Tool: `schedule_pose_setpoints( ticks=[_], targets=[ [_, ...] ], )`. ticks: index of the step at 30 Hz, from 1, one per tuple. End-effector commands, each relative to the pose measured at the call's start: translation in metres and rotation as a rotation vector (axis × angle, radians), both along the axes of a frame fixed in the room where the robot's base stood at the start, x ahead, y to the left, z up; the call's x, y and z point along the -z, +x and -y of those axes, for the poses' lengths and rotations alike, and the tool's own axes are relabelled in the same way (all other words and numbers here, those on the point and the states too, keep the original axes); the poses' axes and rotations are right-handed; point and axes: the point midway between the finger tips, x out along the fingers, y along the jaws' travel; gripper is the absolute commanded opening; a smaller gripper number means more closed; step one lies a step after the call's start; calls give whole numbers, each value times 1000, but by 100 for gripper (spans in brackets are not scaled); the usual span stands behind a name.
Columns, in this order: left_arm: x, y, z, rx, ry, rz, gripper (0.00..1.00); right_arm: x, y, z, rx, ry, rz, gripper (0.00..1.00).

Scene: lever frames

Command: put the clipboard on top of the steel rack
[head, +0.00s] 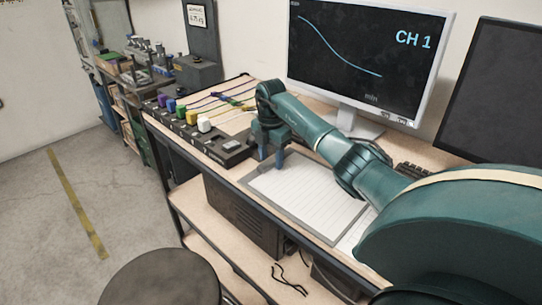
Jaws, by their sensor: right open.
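What looks like the clipboard (308,206), a grey-edged board with lined white paper, lies flat on the wooden bench near its front edge. My right arm crosses over its right side and hides part of it. My right gripper (271,162) is open, fingers pointing down, at the board's far left corner. I cannot tell whether the fingers touch the board. I cannot make out for sure which thing is the steel rack; a shelf unit (128,97) with metal parts on top stands at the back left. My left gripper is not in view.
A black strip with coloured plugs (192,118) and cables lies left of the gripper. A monitor (368,55) stands behind, with a second dark screen (500,100) at right. A round stool (160,278) stands in front of the bench. The floor at left is clear.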

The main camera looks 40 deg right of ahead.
Motion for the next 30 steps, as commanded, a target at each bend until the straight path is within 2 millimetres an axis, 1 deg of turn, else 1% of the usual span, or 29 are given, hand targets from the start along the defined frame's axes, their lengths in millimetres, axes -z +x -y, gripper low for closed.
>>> schedule_pose_setpoints(
  ticks=[4, 7, 11, 15, 21, 24, 27, 30],
  targets=[
    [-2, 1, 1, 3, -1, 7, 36, -2, 0, 0, 0, 0, 1, 47],
    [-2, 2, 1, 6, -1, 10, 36, -10, 1, 1, 0, -2, 3, 47],
    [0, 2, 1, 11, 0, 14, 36, -31, 1, 1, -1, -2, 5, 47],
    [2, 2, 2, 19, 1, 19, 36, -63, 1, 1, 0, -1, 6, 47],
    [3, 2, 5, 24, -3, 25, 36, -100, 1, 1, 1, -1, 4, 47],
    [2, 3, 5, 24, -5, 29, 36, -112, 1, 0, 1, -1, 3, 47],
    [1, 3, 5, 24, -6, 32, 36, -118, 1, 0, 0, -1, 0, 47],
    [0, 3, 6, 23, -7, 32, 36, -121, 0, 0, 1, 0, 0, 47]
  ],
)
